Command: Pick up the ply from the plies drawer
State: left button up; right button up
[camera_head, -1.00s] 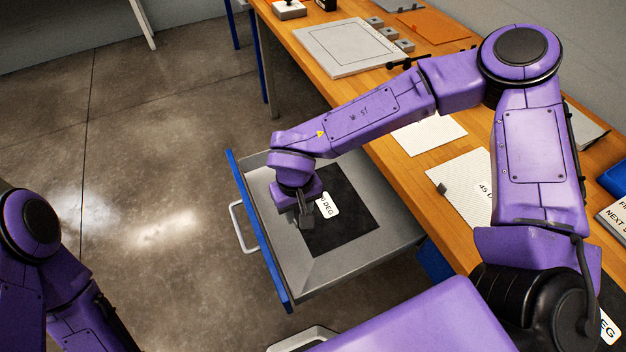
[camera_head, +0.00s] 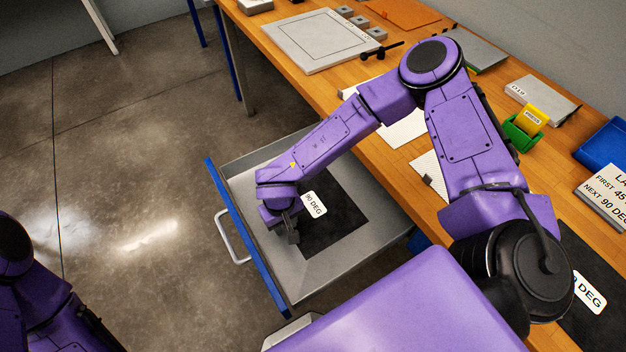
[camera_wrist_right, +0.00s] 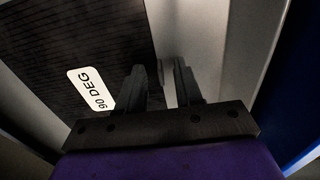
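The black ply (camera_head: 340,222) with a white "90 DEG" label lies flat in the open grey plies drawer (camera_head: 345,275). It also shows at the upper left of the right wrist view (camera_wrist_right: 80,35). My right gripper (camera_head: 291,236) points down into the drawer at the ply's edge nearest the blue drawer front. In the right wrist view, its two fingers (camera_wrist_right: 161,85) are apart, one over the ply's border and the other over the grey drawer floor. No ply shows clamped between them; fingertip contact is unclear. My left gripper is out of view.
The blue drawer front (camera_head: 247,238) has a pale handle. The wooden bench (camera_head: 285,55) carries a grey plate (camera_head: 320,40), white sheets, a green-and-yellow holder (camera_head: 523,128), a blue box (camera_head: 605,150) and another black labelled sheet (camera_head: 580,255). Floor to the left is clear.

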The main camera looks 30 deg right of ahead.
grip_shut()
jog(key=shift+r, duration=0.1)
